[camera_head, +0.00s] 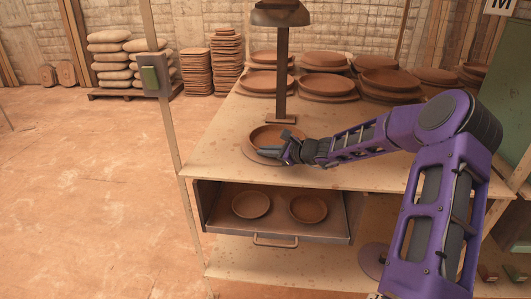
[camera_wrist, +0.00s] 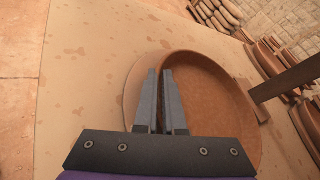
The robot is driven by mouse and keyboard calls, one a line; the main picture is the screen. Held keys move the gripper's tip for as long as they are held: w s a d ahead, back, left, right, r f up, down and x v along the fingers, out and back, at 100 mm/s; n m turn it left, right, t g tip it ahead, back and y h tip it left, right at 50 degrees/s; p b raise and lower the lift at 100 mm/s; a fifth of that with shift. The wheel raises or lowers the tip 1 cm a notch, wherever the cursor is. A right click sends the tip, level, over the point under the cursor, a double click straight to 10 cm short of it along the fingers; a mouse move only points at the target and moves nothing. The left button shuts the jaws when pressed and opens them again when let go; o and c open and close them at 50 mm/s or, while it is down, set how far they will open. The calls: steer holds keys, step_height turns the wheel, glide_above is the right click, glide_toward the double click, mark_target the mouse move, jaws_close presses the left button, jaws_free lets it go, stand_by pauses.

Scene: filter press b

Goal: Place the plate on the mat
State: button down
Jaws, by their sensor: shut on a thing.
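A brown clay plate (camera_head: 278,134) is on or just above the wooden table top, in front of the press column. It also fills the middle of the wrist view (camera_wrist: 215,95). My gripper (camera_head: 267,151) is shut on the plate's near rim, with one finger on each side of the wall (camera_wrist: 159,72). A pale round mat (camera_head: 250,156) shows as a crescent under the plate. In the wrist view the mat (camera_wrist: 131,92) sticks out past the plate's left side. I cannot tell whether the plate touches the mat; its underside is hidden.
An open drawer (camera_head: 277,240) below the table top holds two similar plates (camera_head: 251,205). The press column (camera_head: 281,75) stands close behind the held plate. Stacked plates (camera_head: 327,84) line the table's back. The table's left part (camera_head: 215,150) is clear. A thin post (camera_head: 165,120) stands at left.

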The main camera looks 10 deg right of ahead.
steer(key=c, duration=1.4)
jaws_free()
steer(key=shift+f, duration=0.1)
steer(key=shift+c, duration=0.2)
steer(key=o, duration=0.4)
steer(key=shift+o, duration=0.2)
steer(key=shift+s+r, duration=0.1)
steer(key=shift+r, duration=0.15)
steer(key=p+v, duration=0.1)
steer(key=v, duration=1.1)
steer(key=shift+f, duration=0.1)
